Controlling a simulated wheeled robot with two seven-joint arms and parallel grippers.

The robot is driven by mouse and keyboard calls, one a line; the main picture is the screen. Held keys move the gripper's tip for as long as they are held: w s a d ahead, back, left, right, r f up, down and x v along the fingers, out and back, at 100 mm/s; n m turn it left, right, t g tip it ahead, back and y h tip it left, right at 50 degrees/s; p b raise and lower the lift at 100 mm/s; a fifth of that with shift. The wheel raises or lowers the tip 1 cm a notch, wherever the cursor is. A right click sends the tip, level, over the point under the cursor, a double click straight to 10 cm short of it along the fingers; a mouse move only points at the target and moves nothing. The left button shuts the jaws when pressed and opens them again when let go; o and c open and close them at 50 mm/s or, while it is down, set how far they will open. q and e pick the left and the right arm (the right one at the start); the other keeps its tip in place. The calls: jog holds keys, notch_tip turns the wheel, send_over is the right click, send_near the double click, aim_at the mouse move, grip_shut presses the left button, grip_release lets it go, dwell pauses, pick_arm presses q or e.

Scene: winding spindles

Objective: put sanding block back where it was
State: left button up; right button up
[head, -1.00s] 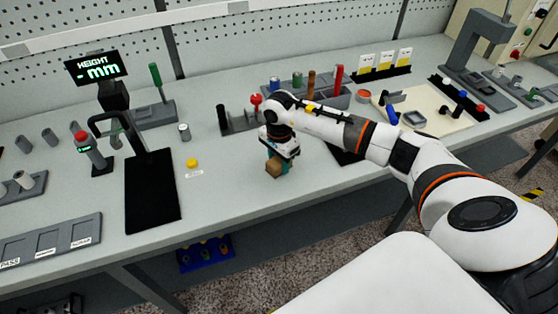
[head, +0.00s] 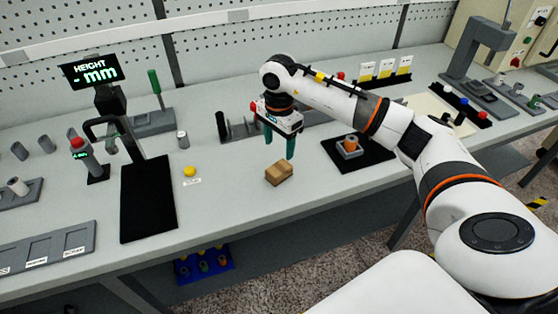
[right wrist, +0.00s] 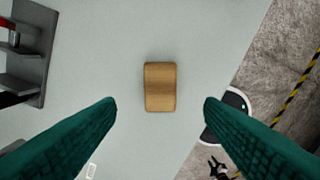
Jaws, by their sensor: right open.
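The sanding block (head: 279,173) is a small tan wooden block lying on the grey bench top near its front edge. It also shows in the right wrist view (right wrist: 160,87), centred ahead of the fingers. My right gripper (head: 279,148) is above and slightly behind the block, apart from it. Its green fingers are spread wide, with nothing between them, and they also show in the right wrist view (right wrist: 160,105). My left gripper is not in any view.
Right of the block is a black mat (head: 352,156) with a grey fixture (head: 348,147) holding an orange-brown part. Left are a yellow button (head: 190,171), a small metal cylinder (head: 183,139) and a height gauge with a black plate (head: 148,198). Bench around the block is clear.

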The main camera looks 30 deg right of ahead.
jog(key=shift+r, duration=1.2)
